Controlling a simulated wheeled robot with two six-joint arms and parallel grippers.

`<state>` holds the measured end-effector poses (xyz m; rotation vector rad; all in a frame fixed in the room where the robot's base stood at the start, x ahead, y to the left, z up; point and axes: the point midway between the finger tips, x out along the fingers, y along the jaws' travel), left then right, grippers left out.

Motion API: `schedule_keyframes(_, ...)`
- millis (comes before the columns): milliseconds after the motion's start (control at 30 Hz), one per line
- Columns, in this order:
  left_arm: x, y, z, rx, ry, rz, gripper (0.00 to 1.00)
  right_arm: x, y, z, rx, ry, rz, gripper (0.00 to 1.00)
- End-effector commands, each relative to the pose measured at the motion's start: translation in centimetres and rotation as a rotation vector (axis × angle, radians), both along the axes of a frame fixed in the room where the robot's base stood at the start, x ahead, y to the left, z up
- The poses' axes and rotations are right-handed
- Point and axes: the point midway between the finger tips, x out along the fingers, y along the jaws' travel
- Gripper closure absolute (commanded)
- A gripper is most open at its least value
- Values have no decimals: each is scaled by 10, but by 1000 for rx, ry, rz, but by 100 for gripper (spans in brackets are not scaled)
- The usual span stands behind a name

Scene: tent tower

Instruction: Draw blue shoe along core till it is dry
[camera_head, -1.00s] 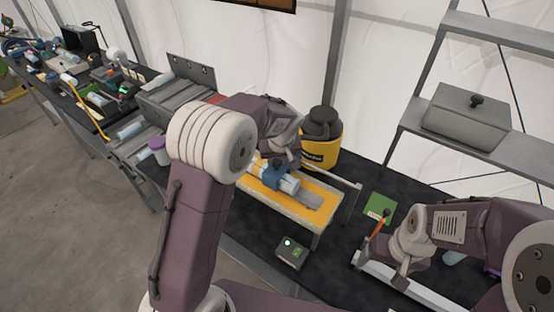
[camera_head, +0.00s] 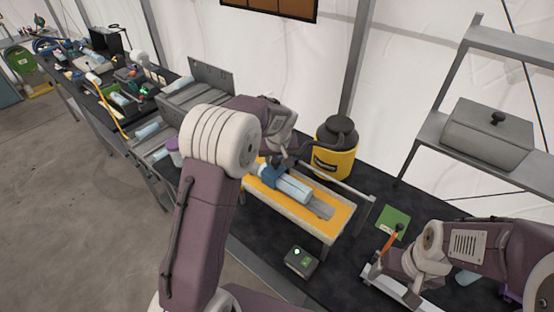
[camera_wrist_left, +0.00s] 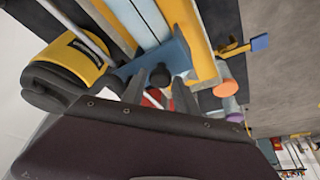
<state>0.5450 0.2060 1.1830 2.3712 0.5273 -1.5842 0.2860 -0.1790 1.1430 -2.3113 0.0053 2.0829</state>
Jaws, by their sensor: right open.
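The light blue core (camera_head: 293,188) lies in a yellow-edged tray (camera_head: 335,222) on the dark table in the head view. The blue shoe (camera_head: 268,172) sits around the core's far-left part. It also shows in the left wrist view (camera_wrist_left: 178,57), with a dark knob (camera_wrist_left: 160,77) on it. My left gripper (camera_head: 279,160) is at the shoe. My right gripper (camera_head: 395,272) is open at the lower right. Whether the core's surface is wet cannot be told.
A yellow and black bucket vacuum (camera_head: 335,150) stands behind the tray. A small dark box with a lit button (camera_head: 301,260) sits in front. An orange-handled tool (camera_head: 391,238) and a green card (camera_head: 393,222) are near my right gripper. Grey shelves (camera_head: 510,45) rise at right.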

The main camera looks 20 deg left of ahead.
Motion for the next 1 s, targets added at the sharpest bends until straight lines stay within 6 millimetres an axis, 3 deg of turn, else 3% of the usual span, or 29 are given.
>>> schedule_keyframes(367, 0, 0, 2, 0, -1, 0, 49, 0, 0, -1, 0, 0, 0, 21)
schedule_keyframes(733, -24, -12, 68, 0, -4, -2, 49, 0, 0, -13, 0, 0, 0, 21)
schedule_keyframes(1000, -31, -15, 84, 0, 0, -1, 49, 0, 0, -14, 0, 0, 0, 21)
